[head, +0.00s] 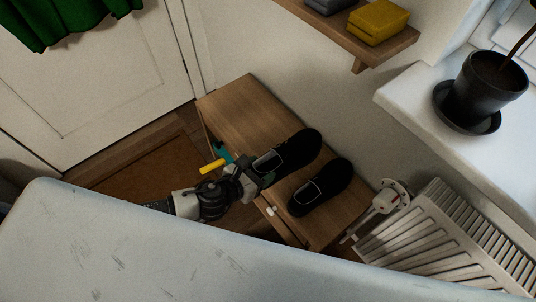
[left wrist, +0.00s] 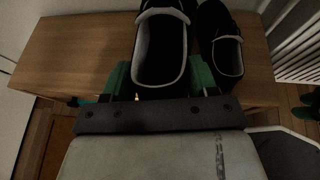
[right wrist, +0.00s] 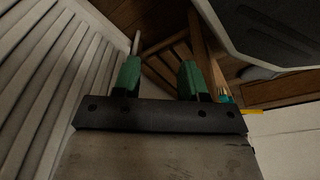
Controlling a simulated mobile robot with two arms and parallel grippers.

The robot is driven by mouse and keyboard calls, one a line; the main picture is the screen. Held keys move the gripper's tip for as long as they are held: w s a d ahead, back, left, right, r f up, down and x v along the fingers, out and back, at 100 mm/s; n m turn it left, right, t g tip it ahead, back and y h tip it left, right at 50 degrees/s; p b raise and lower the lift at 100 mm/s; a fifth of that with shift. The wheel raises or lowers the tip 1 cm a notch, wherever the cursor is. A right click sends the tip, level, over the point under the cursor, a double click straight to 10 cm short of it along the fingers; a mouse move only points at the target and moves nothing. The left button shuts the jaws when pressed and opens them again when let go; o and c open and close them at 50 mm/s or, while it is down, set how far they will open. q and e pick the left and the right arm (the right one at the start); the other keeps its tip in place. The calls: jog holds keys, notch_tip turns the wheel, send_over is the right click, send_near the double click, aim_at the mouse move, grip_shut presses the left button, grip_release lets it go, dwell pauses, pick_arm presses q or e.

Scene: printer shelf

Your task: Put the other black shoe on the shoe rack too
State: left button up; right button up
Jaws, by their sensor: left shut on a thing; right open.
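The shoe rack (head: 243,103) is a wooden unit with a flat top against the wall. Two black shoes with grey linings are side by side on its top. My left gripper (head: 262,175) is shut on the heel end of the left shoe (head: 298,146); in the left wrist view its green fingers flank that shoe (left wrist: 160,20). The right shoe (head: 331,180) stands close beside it, free of any gripper, and also shows in the left wrist view (left wrist: 226,52). My right gripper (right wrist: 159,72) is open and empty, low by the radiator; the head view does not show it.
A white radiator (head: 415,235) and its valve (head: 390,196) are right of the rack. A wall shelf (head: 345,35) and a sill with a plant pot (head: 488,85) are above. A large pale surface (head: 180,245) fills the foreground. The rack top's far left is clear.

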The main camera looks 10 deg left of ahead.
pick_arm(q)
jog(key=w+f, duration=0.1)
jog(key=w+f+b, duration=0.1)
jog(key=w, duration=0.1)
jog(key=w+a+f, duration=0.1)
jog(key=w, duration=0.1)
jog(key=shift+w+a+f+b, duration=0.1)
jog(key=shift+w+f+b, duration=0.15)
jog(key=shift+b, duration=0.15)
jog(key=w+f+b, duration=0.1)
jog(key=f, duration=0.1)
jog(key=w+f+b, duration=0.1)
jog(key=f, duration=0.1)
jog(key=w+f+b, duration=0.1)
jog(key=f, duration=0.1)
jog(key=shift+w+a+b, duration=0.35)
jog(key=shift+a, duration=0.05)
pick_arm(e)
jog(key=w+r, duration=0.2)
jog(key=r, duration=0.7)
jog(key=w+r+t, duration=0.1)
jog(key=w+r, duration=0.1)
jog(key=r, duration=0.8)
jog(key=shift+a+r, duration=0.2)
pick_arm(q)
jog(key=shift+f, duration=0.1)
pick_arm(e)
jog(key=shift+r, duration=0.15)
pick_arm(q)
jog(key=o, duration=1.1)
